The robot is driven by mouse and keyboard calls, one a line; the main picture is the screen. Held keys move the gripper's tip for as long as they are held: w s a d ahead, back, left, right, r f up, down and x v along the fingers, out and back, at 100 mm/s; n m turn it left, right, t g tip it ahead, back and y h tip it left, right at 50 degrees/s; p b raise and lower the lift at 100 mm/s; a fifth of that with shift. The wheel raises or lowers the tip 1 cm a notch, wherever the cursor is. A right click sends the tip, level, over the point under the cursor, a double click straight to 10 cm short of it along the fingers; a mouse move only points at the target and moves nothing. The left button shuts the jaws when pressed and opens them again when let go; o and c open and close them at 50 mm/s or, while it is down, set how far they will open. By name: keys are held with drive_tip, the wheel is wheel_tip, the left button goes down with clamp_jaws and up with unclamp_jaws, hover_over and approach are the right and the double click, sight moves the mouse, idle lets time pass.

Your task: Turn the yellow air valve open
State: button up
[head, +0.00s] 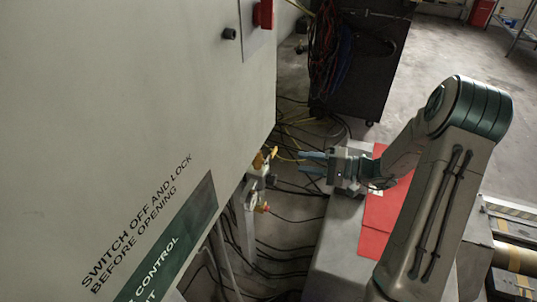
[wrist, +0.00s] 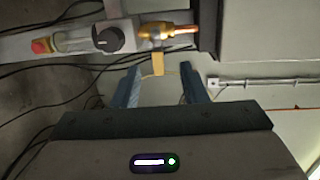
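The yellow air valve's handle (head: 273,153) shows in the head view beside the grey cabinet, on a pipe assembly. In the wrist view its yellow tab (wrist: 157,63) hangs from a brass fitting (wrist: 168,30) and lies in line with the gap between my fingertips. My gripper (head: 301,162) is open and empty, just right of the valve in the head view, with a small gap between fingertips and handle. It also shows in the wrist view (wrist: 160,74), with one blue finger on each side of the gap.
A black regulator knob (wrist: 108,40) and a red-and-yellow button (wrist: 41,45) sit along the same assembly. The grey cabinet (head: 120,100) fills the left. Loose cables cover the floor. A red panel (head: 385,215) lies beneath my arm. A dark cart (head: 365,60) stands behind.

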sight(275, 152)
drive_tip(key=shift+m+t, duration=0.4)
drive_tip(key=shift+t, duration=0.5)
drive_tip(key=x, duration=0.4)
drive_tip(key=w+x, duration=0.1)
drive_tip(key=x, duration=0.3)
drive_tip(key=w+d+f+p+x, duration=0.1)
drive_tip(key=x, duration=0.4)
drive_tip(key=shift+w, duration=0.1)
clamp_jaws()
